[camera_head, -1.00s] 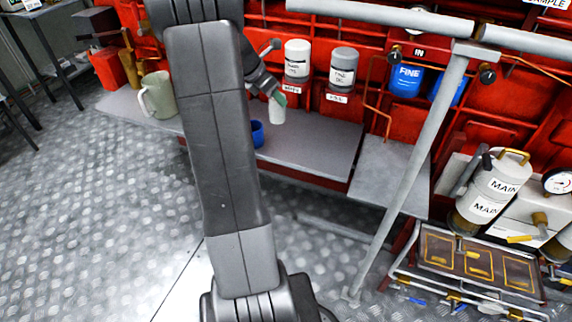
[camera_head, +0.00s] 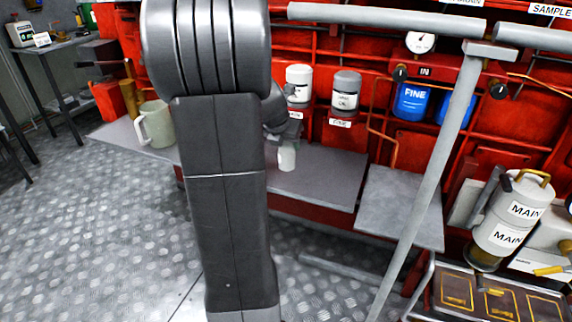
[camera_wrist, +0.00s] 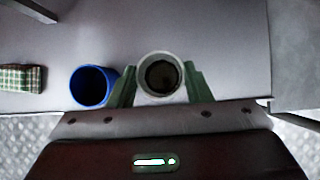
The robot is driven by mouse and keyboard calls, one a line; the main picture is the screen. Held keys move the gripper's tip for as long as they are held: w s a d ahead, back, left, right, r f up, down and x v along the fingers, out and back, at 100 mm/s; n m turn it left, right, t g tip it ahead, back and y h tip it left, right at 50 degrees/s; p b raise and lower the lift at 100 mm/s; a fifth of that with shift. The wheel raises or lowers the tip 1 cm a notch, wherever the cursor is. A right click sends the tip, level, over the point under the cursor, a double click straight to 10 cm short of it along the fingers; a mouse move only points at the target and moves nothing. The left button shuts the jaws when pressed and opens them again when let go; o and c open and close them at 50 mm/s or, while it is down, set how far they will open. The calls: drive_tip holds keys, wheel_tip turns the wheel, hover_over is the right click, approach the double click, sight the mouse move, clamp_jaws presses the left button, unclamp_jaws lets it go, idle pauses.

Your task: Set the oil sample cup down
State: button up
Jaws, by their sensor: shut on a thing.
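The oil sample cup is a small white cup (camera_wrist: 161,76) with dark liquid in it, seen from above in the wrist view. My gripper (camera_wrist: 160,90) is shut on it, with a green finger on each side. In the head view the white cup (camera_head: 287,158) shows upright just right of my arm, over the grey shelf (camera_head: 325,180). My gripper (camera_head: 285,132) is partly hidden there behind the arm. I cannot tell whether the cup's base touches the shelf.
A blue cup (camera_wrist: 90,87) stands close left of my gripper. A green checked cloth (camera_wrist: 22,79) lies further left. A pale jug (camera_head: 156,126) stands on the shelf's left part. A grey rail post (camera_head: 425,180) rises at the right. The shelf right of the white cup is clear.

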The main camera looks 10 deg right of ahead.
sight(284, 152)
wheel_tip(284, 152, down, 5)
drive_tip(key=shift+f+b, duration=0.1)
drive_tip(key=shift+b, duration=1.1)
drive_tip(key=o, duration=1.4)
drive_tip(key=p+v, duration=0.4)
drive_tip(key=v, duration=0.8)
drive_tip(key=shift+p, duration=0.3)
drive_tip(key=shift+a, duration=0.1)
